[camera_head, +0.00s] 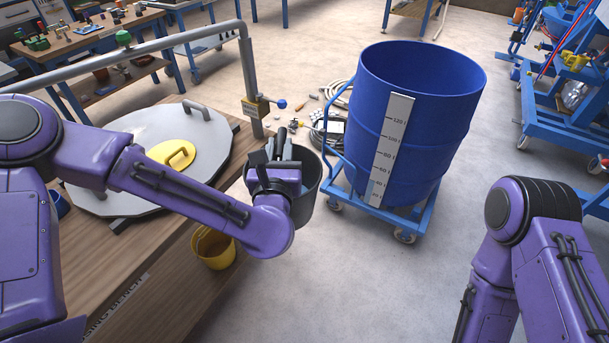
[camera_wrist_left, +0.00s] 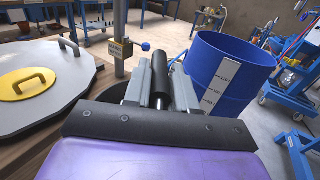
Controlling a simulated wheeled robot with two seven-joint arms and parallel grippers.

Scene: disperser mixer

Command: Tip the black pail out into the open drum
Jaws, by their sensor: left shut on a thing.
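The black pail (camera_head: 313,178) hangs beside the bench edge, partly hidden behind my left gripper (camera_head: 273,150) and wrist. It looks roughly upright; its contents are hidden. In the left wrist view my left gripper (camera_wrist_left: 163,85) is shut on the pail's black handle grip, and part of the dark pail (camera_wrist_left: 98,93) shows behind it. The open drum (camera_head: 415,125) is tall and blue, with a white litre scale on its side. It stands to the right of the pail, clear of it, and also shows in the left wrist view (camera_wrist_left: 232,75). My right gripper is out of view.
The wooden bench (camera_head: 190,275) carries a grey round lid (camera_head: 125,140) with a yellow centre. A grey post (camera_head: 249,75) rises at the bench edge. A yellow bucket (camera_head: 214,252) is below the pail. The drum sits on a blue wheeled trolley (camera_head: 395,222); floor in front is clear.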

